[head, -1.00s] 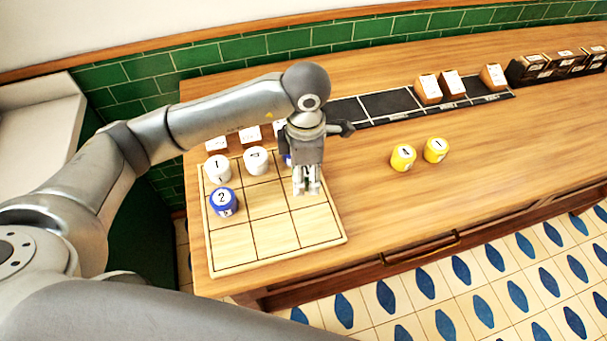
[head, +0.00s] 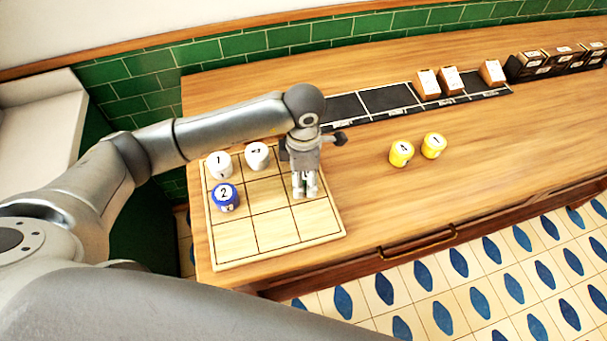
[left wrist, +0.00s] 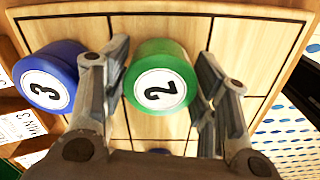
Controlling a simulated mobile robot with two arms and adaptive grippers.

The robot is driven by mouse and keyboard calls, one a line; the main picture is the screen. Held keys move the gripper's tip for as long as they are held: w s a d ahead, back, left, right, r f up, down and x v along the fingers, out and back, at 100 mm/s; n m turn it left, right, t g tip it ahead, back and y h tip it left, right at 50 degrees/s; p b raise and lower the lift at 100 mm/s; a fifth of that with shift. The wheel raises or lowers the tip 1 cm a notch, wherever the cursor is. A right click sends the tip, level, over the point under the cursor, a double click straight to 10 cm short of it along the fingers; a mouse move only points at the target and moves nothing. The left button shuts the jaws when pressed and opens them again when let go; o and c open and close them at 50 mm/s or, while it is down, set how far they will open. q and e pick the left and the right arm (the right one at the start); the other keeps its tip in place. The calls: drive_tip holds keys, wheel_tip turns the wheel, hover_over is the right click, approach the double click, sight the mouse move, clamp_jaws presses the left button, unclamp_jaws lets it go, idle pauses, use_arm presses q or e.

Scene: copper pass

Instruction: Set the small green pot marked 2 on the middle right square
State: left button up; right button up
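The small green pot marked 2 (left wrist: 161,80) is between the fingers of my left gripper (left wrist: 163,65) in the left wrist view. The fingers meet both its sides, so the gripper looks shut on it. In the head view my left gripper (head: 305,190) is over the middle right square of the wooden board (head: 235,245) and hides the pot. I cannot tell whether the pot's base touches the board. My right gripper is not in view.
A blue pot marked 3 (left wrist: 50,75) stands close beside the left finger. White pots (head: 218,165) (head: 257,155) and a blue pot marked 2 (head: 225,197) stand on the board. Yellow pots (head: 401,153) (head: 433,146) stand to the right. The board's bottom row is empty.

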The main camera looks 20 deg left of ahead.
use_arm(q)
drive_tip(key=shift+o, duration=0.8)
drive_tip(key=shift+r, duration=0.1)
drive_tip(key=shift+r+p, duration=0.2)
drive_tip(key=shift+p, duration=0.1)
wheel_tip(320, 180, up, 11)
drive_tip(key=b, duration=0.3)
drive_tip(key=shift+f+b, duration=0.2)
drive_tip(key=shift+b, duration=0.15)
drive_tip(key=shift+r, duration=0.6)
